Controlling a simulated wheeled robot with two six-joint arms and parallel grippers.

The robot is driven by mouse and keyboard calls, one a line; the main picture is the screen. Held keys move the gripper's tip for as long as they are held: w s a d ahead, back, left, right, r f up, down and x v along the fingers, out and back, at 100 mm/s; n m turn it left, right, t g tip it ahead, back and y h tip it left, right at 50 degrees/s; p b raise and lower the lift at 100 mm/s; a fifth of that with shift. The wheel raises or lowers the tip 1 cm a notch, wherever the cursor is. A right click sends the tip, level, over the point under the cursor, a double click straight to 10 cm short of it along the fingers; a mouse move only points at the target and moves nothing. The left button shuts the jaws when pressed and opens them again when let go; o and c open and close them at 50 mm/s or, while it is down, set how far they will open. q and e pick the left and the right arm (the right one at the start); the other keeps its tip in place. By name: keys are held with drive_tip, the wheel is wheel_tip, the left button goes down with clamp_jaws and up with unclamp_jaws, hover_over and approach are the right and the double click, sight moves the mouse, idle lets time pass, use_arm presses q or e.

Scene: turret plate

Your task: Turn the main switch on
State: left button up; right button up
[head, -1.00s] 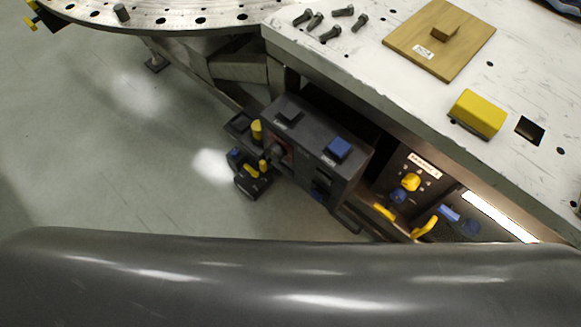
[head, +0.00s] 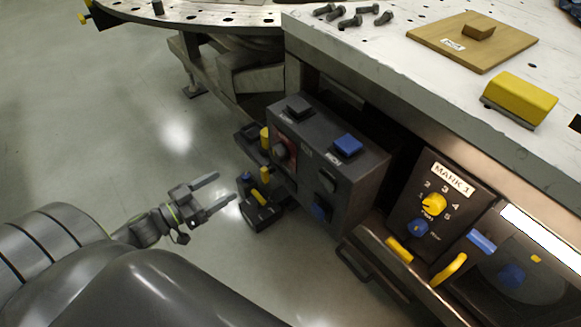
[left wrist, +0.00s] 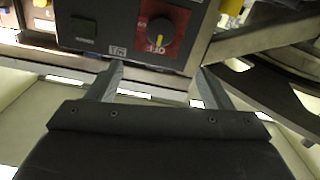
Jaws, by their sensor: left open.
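The main switch appears to be the dark rotary knob on a red plate (head: 282,150), on the left-facing side of a dark control box (head: 345,185). In the left wrist view the knob (left wrist: 160,27) has a yellow pointer line directed at the upside-down word "OFF". My left gripper (head: 224,189) is open and empty, to the left of and apart from the box. In the left wrist view its two fingers (left wrist: 160,78) are spread just below the box's edge, with the knob ahead between them. My right gripper is not in view.
The box also carries a blue button (head: 347,145) and a dark one on top. A black device with yellow parts (head: 262,205) sits below it. A "MARK 1" panel (head: 438,205) stands at the right under the white table (head: 400,60). The floor at left is clear.

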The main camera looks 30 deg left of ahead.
use_arm(q)
approach(274, 155)
drive_tip(key=x, duration=0.8)
drive_tip(key=shift+w+d+p, duration=0.1)
drive_tip(key=shift+w+p, duration=0.2)
drive_tip(key=shift+p, duration=0.05)
drive_tip(key=shift+w+d, duration=0.25)
drive_tip(key=shift+w, duration=0.35)
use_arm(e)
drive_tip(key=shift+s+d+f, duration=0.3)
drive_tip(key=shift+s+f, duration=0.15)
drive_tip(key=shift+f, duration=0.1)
use_arm(q)
drive_tip(key=shift+c, duration=0.4)
drive_tip(key=c, duration=0.9)
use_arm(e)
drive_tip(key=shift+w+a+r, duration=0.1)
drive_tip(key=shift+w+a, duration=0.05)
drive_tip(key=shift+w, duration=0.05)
